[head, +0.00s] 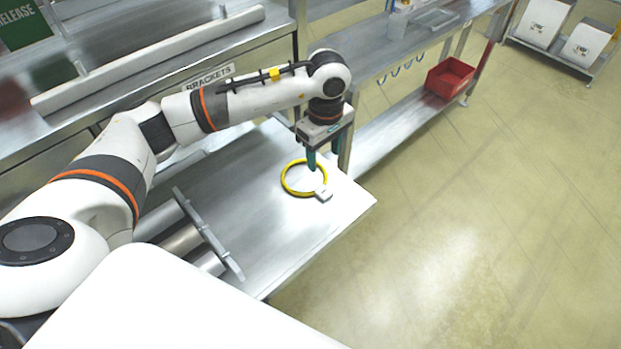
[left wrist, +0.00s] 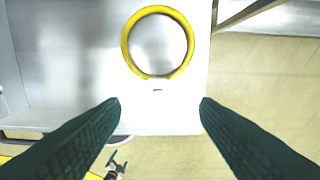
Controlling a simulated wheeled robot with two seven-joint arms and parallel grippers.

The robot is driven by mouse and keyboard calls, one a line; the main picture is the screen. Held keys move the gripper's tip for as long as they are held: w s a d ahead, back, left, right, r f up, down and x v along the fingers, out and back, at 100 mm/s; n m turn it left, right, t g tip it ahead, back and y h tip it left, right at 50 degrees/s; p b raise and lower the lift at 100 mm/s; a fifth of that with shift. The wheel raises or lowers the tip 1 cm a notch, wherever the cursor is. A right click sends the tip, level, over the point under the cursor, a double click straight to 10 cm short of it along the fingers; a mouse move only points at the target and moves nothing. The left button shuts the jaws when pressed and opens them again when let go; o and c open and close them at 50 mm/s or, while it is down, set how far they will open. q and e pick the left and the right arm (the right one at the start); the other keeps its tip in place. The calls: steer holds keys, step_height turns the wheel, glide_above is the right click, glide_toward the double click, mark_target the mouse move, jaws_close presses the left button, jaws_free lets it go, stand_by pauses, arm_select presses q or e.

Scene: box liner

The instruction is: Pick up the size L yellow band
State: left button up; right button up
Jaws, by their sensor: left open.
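A yellow band (head: 285,186) lies flat as a ring on the metal table (head: 240,215), with a white tag (head: 324,193) at its near right edge. In the left wrist view the yellow band (left wrist: 126,48) is near the top centre, with its tag (left wrist: 157,85) below it; the tag's marking is too small to read. My left gripper (head: 311,165) hangs pointing down just above the far right part of the band. In the left wrist view its two green fingers (left wrist: 160,104) are wide apart, with nothing between them.
A low metal bracket (head: 208,235) stands at the table's left side. A shelf labelled BRACKETS (head: 208,78) is behind my arm. A workbench with a red bin (head: 449,77) on its lower shelf stands beyond. The floor at right is clear.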

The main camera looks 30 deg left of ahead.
arm_select(q)
steer(key=p, duration=0.2)
glide_above(321, 189)
step_height(321, 189, down, 6)
steer(key=shift+d+r, duration=0.1)
steer(key=shift+d, duration=0.05)
steer(key=f+p, duration=0.2)
steer(key=f, duration=0.2)
steer(key=shift+a, duration=0.2)
steer(key=shift+f, duration=0.8)
steer(key=c, duration=1.1)
steer(key=shift+r, duration=0.1)
